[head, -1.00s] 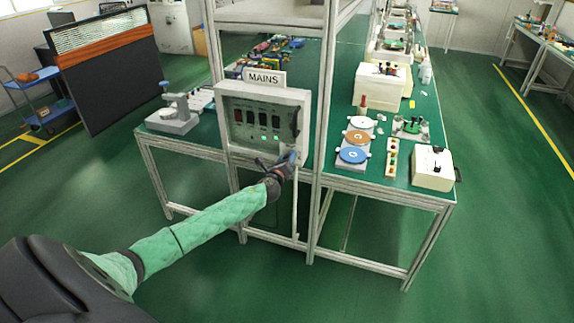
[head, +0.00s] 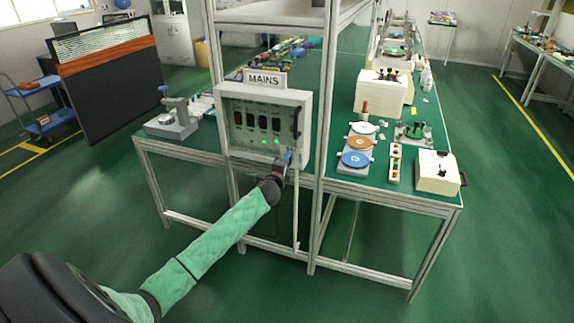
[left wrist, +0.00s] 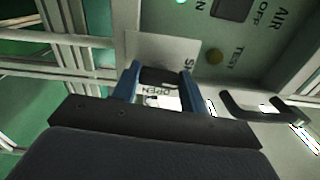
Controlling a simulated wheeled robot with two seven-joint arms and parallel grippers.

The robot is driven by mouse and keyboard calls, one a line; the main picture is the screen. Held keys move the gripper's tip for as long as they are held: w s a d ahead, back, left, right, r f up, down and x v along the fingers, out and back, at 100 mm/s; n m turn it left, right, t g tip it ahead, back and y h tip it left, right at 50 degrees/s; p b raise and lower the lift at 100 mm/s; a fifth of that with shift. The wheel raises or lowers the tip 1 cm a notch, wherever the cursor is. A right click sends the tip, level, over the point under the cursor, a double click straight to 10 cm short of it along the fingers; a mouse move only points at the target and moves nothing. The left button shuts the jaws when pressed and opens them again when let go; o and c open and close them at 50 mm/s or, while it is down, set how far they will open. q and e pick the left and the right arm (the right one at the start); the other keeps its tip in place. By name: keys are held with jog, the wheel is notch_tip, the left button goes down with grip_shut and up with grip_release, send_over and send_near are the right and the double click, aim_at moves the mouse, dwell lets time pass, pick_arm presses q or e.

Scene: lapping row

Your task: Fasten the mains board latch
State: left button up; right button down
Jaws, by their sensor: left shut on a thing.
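The mains board (head: 222,125) is a pale box under a MAINS sign (head: 264,79), with a dark see-through front, dark switches and green lights. My left gripper (head: 287,157) is at its lower right corner. In the left wrist view, the blue fingers of my left gripper (left wrist: 158,88) are shut on a dark piece, the latch knob (left wrist: 157,75), beside a pale plate lettered OPEN and SH. The fingers hide part of the latch and lettering, so I cannot tell its exact position. My right gripper is not in view.
A dark handle (head: 298,122) stands out on the board's right side; it also shows in the left wrist view (left wrist: 262,108). A frame post (head: 322,120) rises just right of the board. Coloured discs (head: 356,159) and a cream box (head: 436,176) stand on the right bench.

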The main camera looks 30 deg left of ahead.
pick_arm(q)
jog(key=shift+n, duration=0.6)
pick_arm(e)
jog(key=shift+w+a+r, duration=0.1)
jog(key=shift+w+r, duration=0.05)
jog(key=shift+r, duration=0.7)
pick_arm(q)
jog(key=o, duration=1)
jog(key=shift+a, duration=0.1)
jog(key=shift+b+v, duration=1.2)
jog(key=shift+v, duration=2.7)
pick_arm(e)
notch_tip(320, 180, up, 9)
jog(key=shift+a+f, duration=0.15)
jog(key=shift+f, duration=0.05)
